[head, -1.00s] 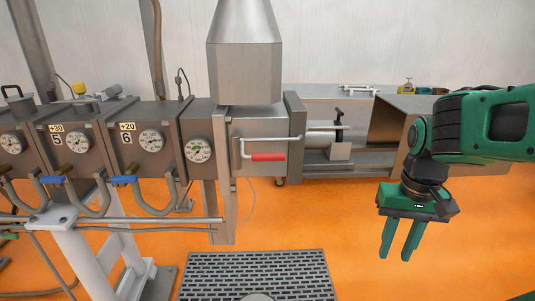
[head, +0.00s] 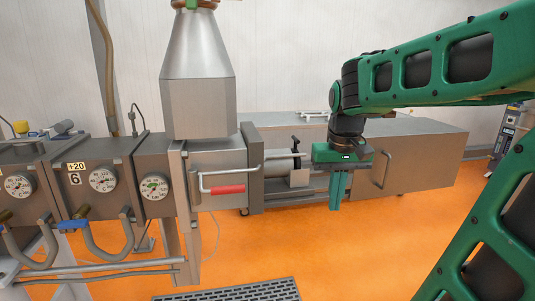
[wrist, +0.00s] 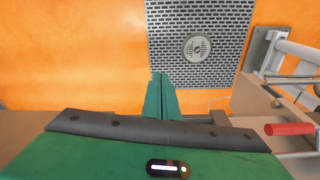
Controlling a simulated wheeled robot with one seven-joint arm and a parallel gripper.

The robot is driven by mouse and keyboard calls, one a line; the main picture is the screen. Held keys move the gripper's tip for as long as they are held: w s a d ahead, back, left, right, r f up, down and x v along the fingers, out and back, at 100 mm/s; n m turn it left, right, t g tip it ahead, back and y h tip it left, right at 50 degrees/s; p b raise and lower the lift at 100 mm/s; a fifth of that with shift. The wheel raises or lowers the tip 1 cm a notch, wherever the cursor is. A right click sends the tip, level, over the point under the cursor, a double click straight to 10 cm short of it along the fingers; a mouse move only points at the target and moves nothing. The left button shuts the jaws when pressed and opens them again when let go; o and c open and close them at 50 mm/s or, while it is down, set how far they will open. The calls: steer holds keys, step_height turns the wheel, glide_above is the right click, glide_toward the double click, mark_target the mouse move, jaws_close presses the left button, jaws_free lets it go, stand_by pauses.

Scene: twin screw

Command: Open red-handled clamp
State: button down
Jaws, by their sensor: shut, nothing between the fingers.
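The clamp's red handle (head: 228,189) is a short red grip on a bent metal rod, in front of the grey steel block below the hopper in the head view. The red handle also shows at the right edge of the wrist view (wrist: 288,129). My gripper (head: 335,206) is to the right of the handle, apart from it, with its green fingers pointing down. The fingers are together and empty. In the wrist view the closed fingers (wrist: 159,80) point toward the floor grate. The clamp's far end is partly hidden.
A steel hopper (head: 199,90) stands above the block. Dials and blue-handled pipes (head: 73,225) are to the left. A grey cabinet (head: 425,160) stands behind my gripper. A slotted floor grate (wrist: 230,75) lies on the orange floor. Open floor lies in front.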

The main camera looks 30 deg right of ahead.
steer(key=w+r, duration=0.4)
steer(key=w, duration=0.5)
steer(key=w+a+r+n+t, duration=0.1)
steer(key=w+r, duration=0.4)
steer(key=w, duration=0.4)
steer(key=w+r+n+t, duration=0.1)
steer(key=w+r, duration=0.3)
steer(key=w, duration=0.5)
steer(key=shift+w+a+r, duration=0.2)
steer(key=shift+w+a, duration=0.05)
steer(key=shift+a, duration=0.15)
step_height(320, 180, down, 9)
steer(key=shift+s+r, duration=0.15)
steer(key=shift+s, duration=0.3)
steer(key=shift+s, duration=0.1)
